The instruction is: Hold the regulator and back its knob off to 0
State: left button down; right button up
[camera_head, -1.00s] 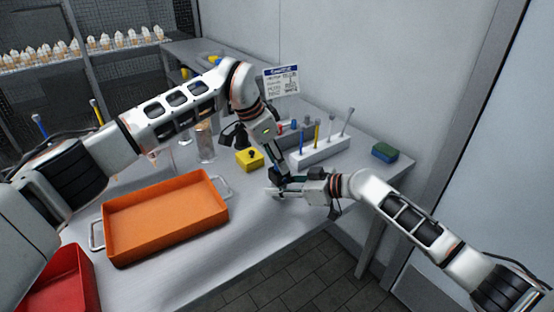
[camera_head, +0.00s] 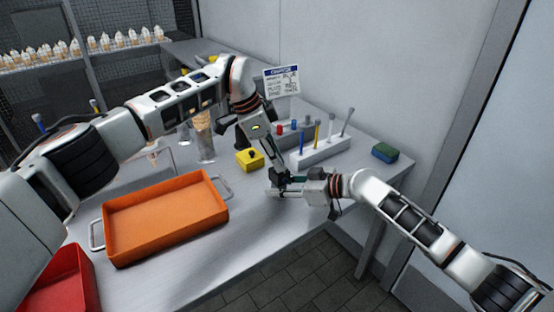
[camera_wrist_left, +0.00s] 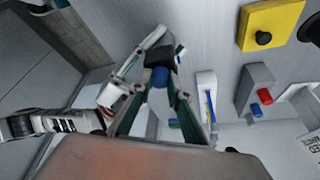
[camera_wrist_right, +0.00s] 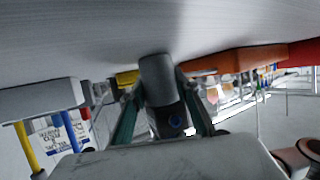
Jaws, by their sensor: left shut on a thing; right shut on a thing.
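The regulator, a small dark body with a grey cylinder (camera_wrist_right: 157,78), is held near the table's front edge. My right gripper (camera_wrist_right: 158,88) is shut on it, one finger on each side of the cylinder. Its blue knob (camera_wrist_left: 160,77) shows between the fingers of my left gripper (camera_wrist_left: 160,70), which is shut on it. In the head view my left gripper (camera_head: 279,179) comes down from above and meets my right gripper (camera_head: 296,187) coming from the right. They hide most of the regulator there. The knob's setting cannot be read.
A yellow block with a black knob (camera_head: 249,161) stands close behind, left of the grippers. A white rack (camera_head: 322,153) with upright tools, a sign (camera_head: 282,80) and a green-blue sponge (camera_head: 385,152) are behind. An orange tray (camera_head: 160,220) fills the left front.

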pick_arm(q)
jog(key=shift+w+f+m+g, duration=0.1)
jog(key=shift+m+g, duration=0.4)
jog(key=shift+m, duration=1)
jog(key=c, duration=1.9)
grip_release()
jog(key=v, duration=1.2)
jog(key=shift+w, duration=0.15)
